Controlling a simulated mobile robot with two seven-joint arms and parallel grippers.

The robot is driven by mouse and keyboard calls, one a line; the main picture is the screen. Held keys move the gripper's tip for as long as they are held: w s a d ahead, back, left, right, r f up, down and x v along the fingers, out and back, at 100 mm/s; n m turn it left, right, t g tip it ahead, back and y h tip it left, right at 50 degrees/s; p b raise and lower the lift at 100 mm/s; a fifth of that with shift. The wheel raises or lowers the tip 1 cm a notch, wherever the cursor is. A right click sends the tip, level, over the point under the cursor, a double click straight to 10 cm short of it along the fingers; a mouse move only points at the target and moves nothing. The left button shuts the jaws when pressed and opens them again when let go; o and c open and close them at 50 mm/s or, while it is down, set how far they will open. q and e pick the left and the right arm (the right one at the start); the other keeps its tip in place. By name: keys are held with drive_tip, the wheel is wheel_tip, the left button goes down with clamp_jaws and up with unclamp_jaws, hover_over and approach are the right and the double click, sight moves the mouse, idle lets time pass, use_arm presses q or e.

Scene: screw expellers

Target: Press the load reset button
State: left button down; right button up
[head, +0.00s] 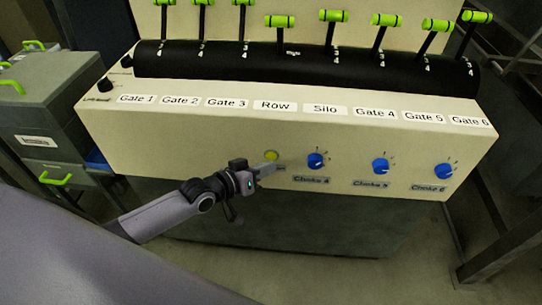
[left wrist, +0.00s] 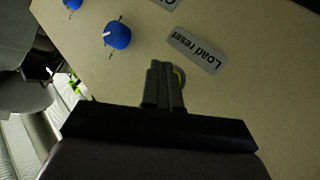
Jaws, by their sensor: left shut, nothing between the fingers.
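The load reset button is a small round yellow button (head: 271,155) on the front face of the cream control panel (head: 200,135). In the left wrist view only a yellow sliver of the button (left wrist: 178,76) shows, beside my fingertips and partly hidden by them. The "Load reset" label (left wrist: 195,50) is next to it. My left gripper (head: 268,167) is shut and empty, with its tips just below the button in the head view. It also shows in the left wrist view (left wrist: 163,72). I cannot tell whether the tips touch the button or panel. My right gripper is not in view.
Blue choke knobs (head: 316,160) sit right of the button on the same face. Green-handled levers (head: 331,28) stand along the black console above. A grey cabinet with green handles (head: 40,115) stands at the left. Metal framework is at the right.

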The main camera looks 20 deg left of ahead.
use_arm(q)
drive_tip(key=shift+w, duration=0.1)
idle(0.4)
drive_tip(key=shift+w+a+b, duration=0.15)
drive_tip(key=shift+w+b, duration=0.15)
drive_tip(key=shift+w+a+b, duration=0.1)
drive_tip(key=shift+w+b, duration=0.3)
drive_tip(key=shift+w, duration=0.05)
idle(0.6)
drive_tip(key=shift+r, duration=0.1)
drive_tip(key=shift+s+p, duration=0.35)
drive_tip(key=shift+p, duration=0.2)
drive_tip(key=shift+s+d+p, duration=0.25)
drive_tip(key=shift+s+p, duration=0.05)
drive_tip(key=shift+s, duration=0.2)
